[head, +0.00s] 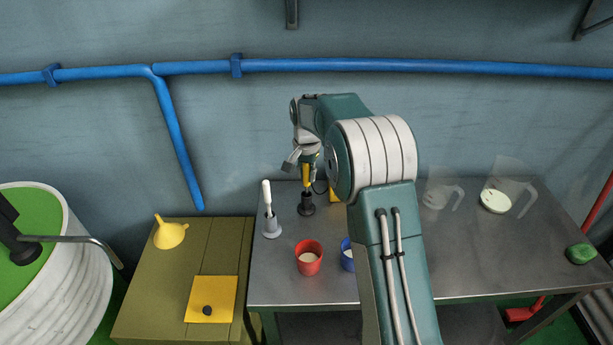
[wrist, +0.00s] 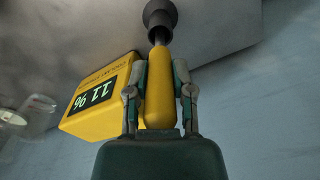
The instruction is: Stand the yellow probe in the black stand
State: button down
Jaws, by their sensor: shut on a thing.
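The yellow probe (head: 306,176) is upright in the head view, with its lower end at the black stand (head: 306,204) on the metal table. My gripper (head: 304,168) is above the stand with its fingers around the probe's handle. In the wrist view my gripper (wrist: 160,88) is shut on the yellow probe (wrist: 158,95). The probe's thin metal shaft runs into the mouth of the black stand (wrist: 160,16). How deep the tip sits is hidden inside the stand.
A yellow meter (wrist: 98,98) with a display stands close beside the gripper. A grey stand (head: 271,228) with a white-handled tool, a red cup (head: 309,258) and a blue cup (head: 347,255) are nearby. Clear jugs (head: 507,190) and a green sponge (head: 581,253) are at right.

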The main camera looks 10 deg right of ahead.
jog(key=shift+a+f, duration=0.15)
jog(key=shift+f, duration=0.3)
jog(key=shift+c, duration=2.4)
grip_release()
